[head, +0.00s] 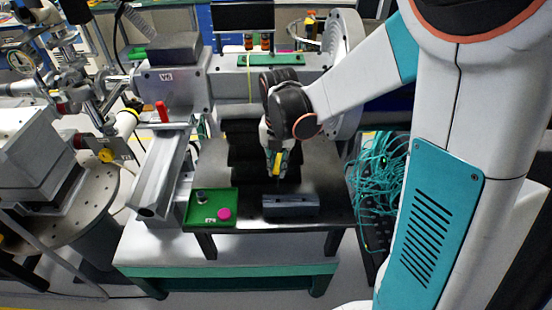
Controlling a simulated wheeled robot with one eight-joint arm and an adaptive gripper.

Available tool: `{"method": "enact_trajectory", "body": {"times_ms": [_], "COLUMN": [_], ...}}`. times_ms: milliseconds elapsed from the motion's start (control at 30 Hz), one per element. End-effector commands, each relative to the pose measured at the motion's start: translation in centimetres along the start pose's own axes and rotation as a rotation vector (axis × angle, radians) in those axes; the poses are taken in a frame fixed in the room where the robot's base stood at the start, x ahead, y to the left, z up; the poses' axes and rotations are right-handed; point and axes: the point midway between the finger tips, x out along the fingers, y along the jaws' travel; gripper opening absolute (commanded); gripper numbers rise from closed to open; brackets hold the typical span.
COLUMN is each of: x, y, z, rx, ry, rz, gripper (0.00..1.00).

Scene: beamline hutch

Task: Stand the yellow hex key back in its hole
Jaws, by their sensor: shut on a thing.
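My gripper (276,155) points down over the dark table, shut on the yellow hex key (277,163). The key's yellow part shows between the fingers, and a thin dark tip seems to reach down below them. A grey block (290,206) lies on the table just below and slightly in front of the gripper. It looks like the holder, but its holes are too small to make out. I cannot tell whether the key's tip touches the block or stays above and behind it.
A green tray (224,194) with a pink round piece (224,213) and a small dark-topped part (201,197) sits left of the block. Teal cables (378,175) bunch at the right. A grey rail (163,180) stands left. The dark table (325,170) is bare right of the gripper.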

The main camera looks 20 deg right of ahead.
Motion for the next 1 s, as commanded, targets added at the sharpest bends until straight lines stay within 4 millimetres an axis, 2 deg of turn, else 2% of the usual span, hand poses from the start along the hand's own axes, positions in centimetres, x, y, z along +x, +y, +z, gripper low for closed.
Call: {"method": "enact_trajectory", "body": {"times_ms": [267,800,1000], "x": [1.0,5.6,6.4], "y": [0.0,0.0,0.0], "z": [0.0,0.0,0.0], "rx": [-0.010,-0.008,-0.008], "ry": [0.000,0.000,0.000], "rz": [0.000,0.000,0.000], "gripper": [0.00,0.00,0.00]}}
